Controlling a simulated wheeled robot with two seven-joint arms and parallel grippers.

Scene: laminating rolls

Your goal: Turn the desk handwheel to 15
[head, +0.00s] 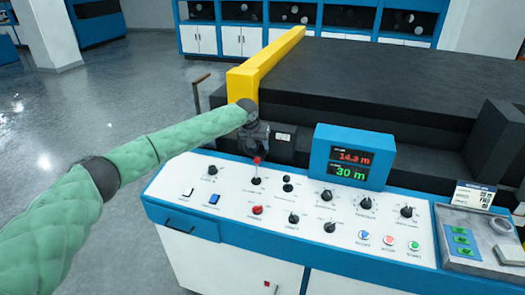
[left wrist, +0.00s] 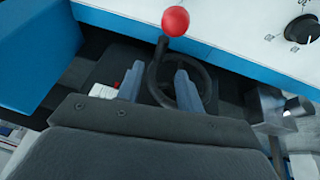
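The handwheel, a black ring (left wrist: 210,80), shows in the left wrist view below the desk panel's blue edge. A red ball on a black stem (left wrist: 175,20) stands beside its rim in that view. My left gripper (left wrist: 158,76) is open there. Its two grey-blue fingers are apart, one over the ring and one outside its left side; I cannot tell if they touch it. In the head view my left gripper (head: 257,136) is at the desk's back edge, and the wheel is hidden. The desk display (head: 350,158) reads about 14.3 m in red and 30 m in green.
The white control panel (head: 310,235) carries several black knobs, buttons and a red-topped lever (head: 257,160) just in front of my gripper. A dark machine with a yellow side bar (head: 262,65) stands behind. A tray (head: 462,225) is at the right. Open floor lies left.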

